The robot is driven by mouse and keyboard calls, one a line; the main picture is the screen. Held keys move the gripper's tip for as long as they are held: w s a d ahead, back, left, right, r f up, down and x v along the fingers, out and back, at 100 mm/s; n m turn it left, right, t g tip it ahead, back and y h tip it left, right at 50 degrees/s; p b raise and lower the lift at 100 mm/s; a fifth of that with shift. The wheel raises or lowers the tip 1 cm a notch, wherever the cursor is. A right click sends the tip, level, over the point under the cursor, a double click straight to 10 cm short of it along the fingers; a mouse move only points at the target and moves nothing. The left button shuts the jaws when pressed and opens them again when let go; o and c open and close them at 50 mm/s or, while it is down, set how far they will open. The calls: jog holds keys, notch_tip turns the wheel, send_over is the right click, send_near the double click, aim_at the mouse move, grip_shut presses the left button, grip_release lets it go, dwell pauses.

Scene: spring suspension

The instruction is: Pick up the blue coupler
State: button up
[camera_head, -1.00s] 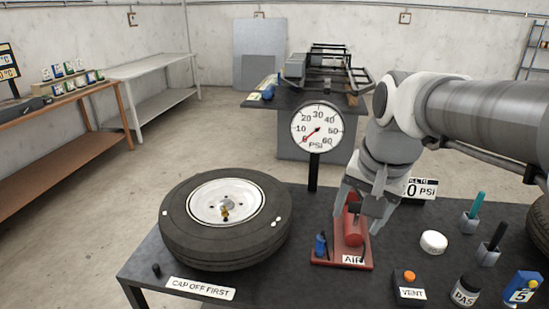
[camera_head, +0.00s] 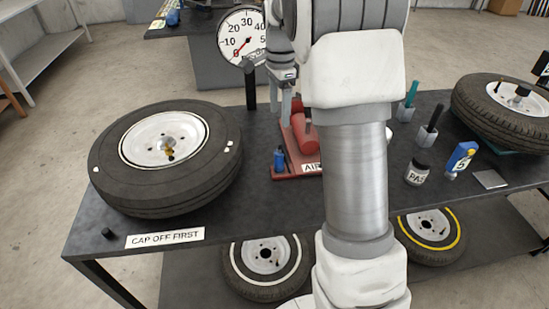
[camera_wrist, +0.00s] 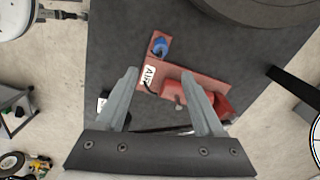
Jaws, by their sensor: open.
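The blue coupler (camera_head: 279,158) stands on the left front part of a red base plate marked AIR (camera_head: 287,174). In the wrist view the coupler (camera_wrist: 161,46) sits on the plate's far end, beyond my fingertips and apart from them. My gripper (camera_wrist: 160,75) is open and empty, with its two grey fingers spread over the AIR plate. In the head view my gripper (camera_head: 291,108) is above and behind the coupler, near the red cylinder (camera_head: 304,134) on the plate. My arm hides part of the plate's right side.
A tyre (camera_head: 165,160) lies left of the plate, with a CAP OFF FIRST label (camera_head: 165,238) in front of it. A round PSI gauge (camera_head: 241,38) stands behind on a post. A PAS jar (camera_head: 418,173) and a blue item marked 5 (camera_head: 460,160) stand to the right.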

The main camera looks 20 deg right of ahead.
aim_at(279, 149)
notch_tip(279, 149, down, 10)
jog(key=shift+f+b, duration=0.25)
jog(key=shift+b, duration=0.25)
jog(key=shift+w+d+f, duration=0.1)
jog(key=shift+f, duration=2.55)
grip_shut()
